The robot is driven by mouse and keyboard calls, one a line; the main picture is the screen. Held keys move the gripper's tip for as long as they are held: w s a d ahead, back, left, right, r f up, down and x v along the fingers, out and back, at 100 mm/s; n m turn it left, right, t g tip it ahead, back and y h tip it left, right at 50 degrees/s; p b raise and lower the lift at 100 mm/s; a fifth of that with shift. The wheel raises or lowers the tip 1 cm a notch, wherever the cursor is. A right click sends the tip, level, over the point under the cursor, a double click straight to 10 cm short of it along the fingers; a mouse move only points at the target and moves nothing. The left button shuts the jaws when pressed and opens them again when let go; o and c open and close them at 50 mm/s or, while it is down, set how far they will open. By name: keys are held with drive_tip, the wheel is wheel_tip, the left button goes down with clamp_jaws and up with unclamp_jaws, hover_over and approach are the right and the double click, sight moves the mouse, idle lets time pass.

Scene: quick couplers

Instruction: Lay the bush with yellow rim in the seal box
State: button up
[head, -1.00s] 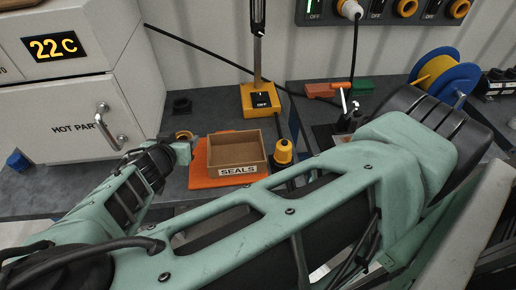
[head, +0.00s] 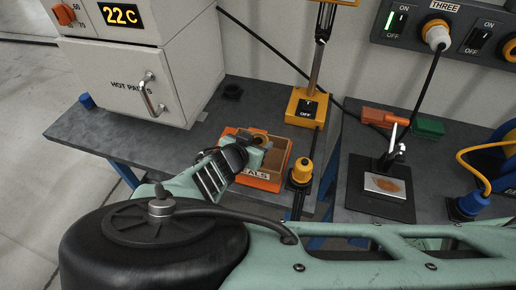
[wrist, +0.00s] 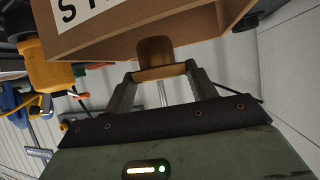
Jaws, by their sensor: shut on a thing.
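The seal box (head: 279,158), an open brown box with a SEALS label, sits on an orange mat (head: 275,185) on the grey bench. My gripper (head: 258,146) is over the box in the head view and hides part of its inside and label. I cannot tell whether the bush touches the box.
A yellow-capped post (head: 301,172) stands just right of the box. A yellow switch base (head: 306,107) with a tall rod is behind it. The white HOT PARTS cabinet (head: 140,80) is at the back left. A clamp on a black plate (head: 385,190) is at the right.

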drive_tip(key=shift+f+b, duration=0.85)
drive_tip(key=shift+f, duration=1.5)
drive_tip(key=shift+f, duration=0.15)
drive_tip(key=o, duration=1)
drive_tip(key=shift+o, duration=0.2)
